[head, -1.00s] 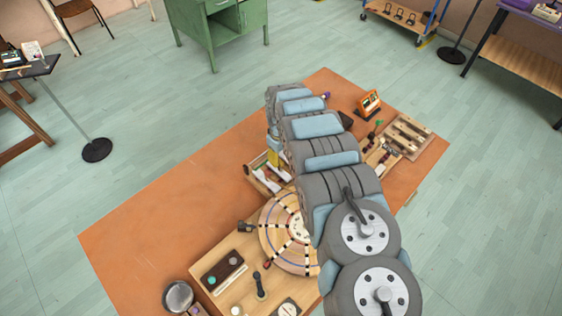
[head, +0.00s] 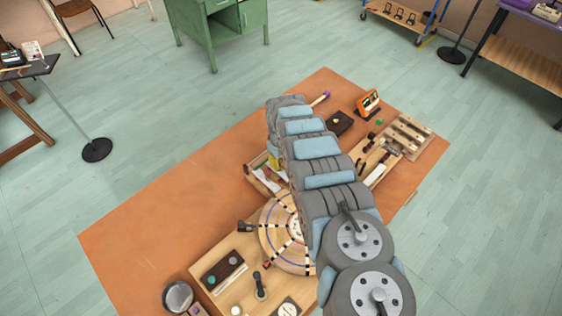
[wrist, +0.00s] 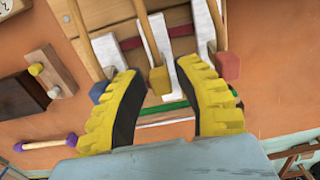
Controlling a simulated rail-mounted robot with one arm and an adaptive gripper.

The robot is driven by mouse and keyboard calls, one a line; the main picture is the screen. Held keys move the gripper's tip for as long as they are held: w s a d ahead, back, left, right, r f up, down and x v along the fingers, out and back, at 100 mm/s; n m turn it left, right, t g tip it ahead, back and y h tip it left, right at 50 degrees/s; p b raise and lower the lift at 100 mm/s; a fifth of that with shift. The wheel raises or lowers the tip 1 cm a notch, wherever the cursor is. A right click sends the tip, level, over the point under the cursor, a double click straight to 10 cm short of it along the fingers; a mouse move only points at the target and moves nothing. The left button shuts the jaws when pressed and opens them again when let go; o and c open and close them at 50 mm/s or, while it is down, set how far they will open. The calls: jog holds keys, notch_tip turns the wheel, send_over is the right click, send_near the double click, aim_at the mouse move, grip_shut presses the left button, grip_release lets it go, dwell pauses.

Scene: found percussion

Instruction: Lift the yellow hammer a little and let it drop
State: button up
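The yellow hammer (wrist: 158,82) shows in the wrist view as a small mustard block on a wooden handle. It lies between the two fingertips of my gripper (wrist: 160,70), with visible gaps on both sides. My gripper has yellow ribbed fingers with dark pads, and it is open. A blue hammer (wrist: 99,91) is just left of the left finger, and a red hammer (wrist: 228,67) is right of the right finger. In the head view my gripper (head: 273,160) is mostly hidden behind my arm, over a wooden box (head: 262,184); the yellow hammer cannot be made out there.
A stick with coloured ends (wrist: 45,143) and a dark box (wrist: 22,98) lie to the left in the wrist view. On the orange table (head: 165,215) there are also a round striped board (head: 280,235), an orange device (head: 368,103) and a slatted tray (head: 410,135). The table's left part is clear.

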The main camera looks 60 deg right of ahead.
grip_shut()
